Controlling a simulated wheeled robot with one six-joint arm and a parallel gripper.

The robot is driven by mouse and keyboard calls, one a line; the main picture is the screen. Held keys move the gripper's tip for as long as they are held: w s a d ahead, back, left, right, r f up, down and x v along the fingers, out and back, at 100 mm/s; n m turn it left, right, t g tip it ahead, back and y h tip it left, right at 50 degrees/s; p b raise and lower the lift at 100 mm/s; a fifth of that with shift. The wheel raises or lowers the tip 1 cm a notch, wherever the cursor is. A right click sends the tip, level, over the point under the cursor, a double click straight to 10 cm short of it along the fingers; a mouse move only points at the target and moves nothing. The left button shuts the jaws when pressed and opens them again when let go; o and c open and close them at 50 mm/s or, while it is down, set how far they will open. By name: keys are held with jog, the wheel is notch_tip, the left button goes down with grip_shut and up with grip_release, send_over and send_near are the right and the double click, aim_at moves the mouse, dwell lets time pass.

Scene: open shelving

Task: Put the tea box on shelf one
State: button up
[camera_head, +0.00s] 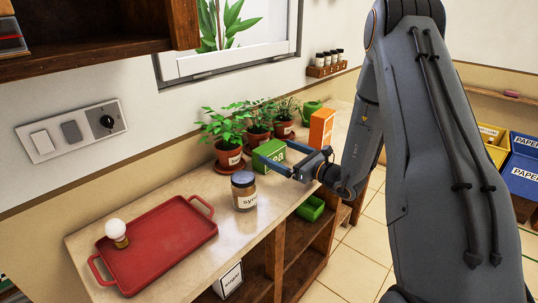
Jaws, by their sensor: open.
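The green tea box (267,156) stands on the counter, in front of the potted plants, with part of its label showing. My gripper (272,160) is open at the box, with one finger across its near left side and the other along its right side. I cannot tell whether the fingers touch it. The open shelving (277,262) under the counter has wooden compartments; a green container (311,208) sits in one and a white box (228,280) in another. No shelf number is readable.
A labelled jar (243,191) stands just left of my gripper. A red tray (160,245) with a light bulb (117,233) lies at the left.

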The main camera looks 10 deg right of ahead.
aim_at(263, 145)
jog(key=p+x, duration=0.1)
jog(key=x, duration=0.2)
jog(key=shift+w+a+r+p, duration=0.15)
jog(key=shift+w+a+p, duration=0.05)
jog(key=shift+a+p, duration=0.15)
jog(key=shift+w+a, duration=0.25)
jog(key=shift+w, duration=0.25)
jog(key=c, duration=0.9)
jog(key=shift+r, duration=0.1)
